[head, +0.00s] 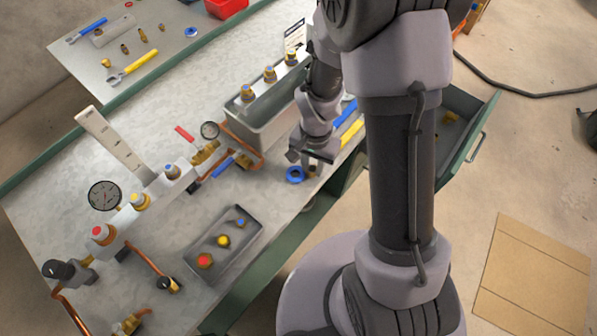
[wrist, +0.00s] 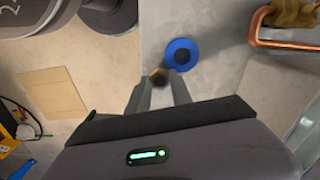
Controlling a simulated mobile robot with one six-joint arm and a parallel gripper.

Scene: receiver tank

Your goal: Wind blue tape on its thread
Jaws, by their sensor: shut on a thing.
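The blue tape roll (head: 295,174) is a blue ring near the workbench's front edge, just left of my gripper (head: 312,166). In the wrist view the roll (wrist: 171,48) is just beyond the fingertips and a little right, with a dark centre. My gripper (wrist: 161,84) is shut on a small brass fitting (wrist: 159,75) with a dark round end. The fitting also shows in the head view (head: 312,173), small and partly hidden under the jaws. Whether the fitting touches the roll, or has tape on its thread, I cannot tell.
A grey bin (head: 262,138) with several brass fittings on top stands behind my gripper. A gauge manifold (head: 140,205) lies left. A small grey tray (head: 215,262) holds red, yellow and blue capped pieces. An open green drawer (head: 484,120) juts out right.

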